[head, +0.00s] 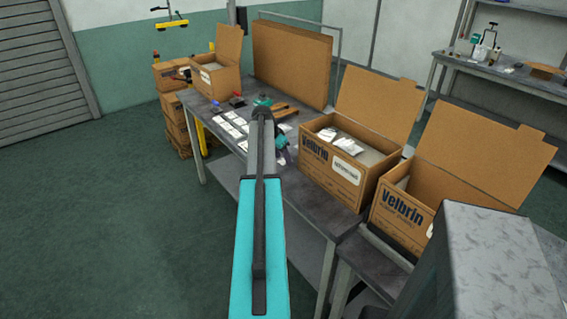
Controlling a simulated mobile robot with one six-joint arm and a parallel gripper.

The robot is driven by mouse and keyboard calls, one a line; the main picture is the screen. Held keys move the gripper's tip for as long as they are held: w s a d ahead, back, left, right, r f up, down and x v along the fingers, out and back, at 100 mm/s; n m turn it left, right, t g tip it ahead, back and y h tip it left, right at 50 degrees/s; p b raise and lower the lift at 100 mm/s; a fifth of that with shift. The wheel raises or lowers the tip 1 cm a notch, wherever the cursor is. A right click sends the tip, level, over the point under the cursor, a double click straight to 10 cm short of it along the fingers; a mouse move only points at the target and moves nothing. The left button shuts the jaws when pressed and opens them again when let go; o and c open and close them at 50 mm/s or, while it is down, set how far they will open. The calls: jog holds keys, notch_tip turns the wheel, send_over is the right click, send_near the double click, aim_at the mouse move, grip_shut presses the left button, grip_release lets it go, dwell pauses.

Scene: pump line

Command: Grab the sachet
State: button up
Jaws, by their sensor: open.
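Several small white sachets (231,128) lie in rows on the grey table (205,104), left of my arm. More white sachets (336,138) lie on top of the contents of the open Velbrin box (329,172). I cannot tell which one is the task's sachet. My gripper (287,157) shows small and dark below the turquoise wrist, over the table between the loose sachets and that box. It is partly hidden by my arm. It is open, and I see nothing held in it.
A second open Velbrin box (402,216) stands nearer on the right. Another open carton (215,80) stands at the table's far left end, with tall cardboard (291,63) behind. Stacked cartons (176,122) stand beyond. The green floor (110,220) at left is clear.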

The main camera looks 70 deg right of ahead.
aim_at(282, 160)
jog(key=shift+c, duration=0.3)
jog(key=c, duration=1.1)
jog(key=shift+r, duration=0.1)
jog(key=shift+r+b, duration=0.65)
jog(key=shift+r, duration=0.85)
jog(key=s+a+b, duration=0.1)
jog(key=s+a, duration=0.1)
jog(key=a, duration=0.3)
jog(key=s+a+r+b, duration=0.1)
jog(key=s+a, duration=0.1)
jog(key=a, duration=0.3)
jog(key=s+a+b, duration=0.1)
jog(key=s+a, duration=0.1)
jog(key=a, duration=0.3)
jog(key=shift+r, duration=0.4)
jog(key=shift+d, duration=0.1)
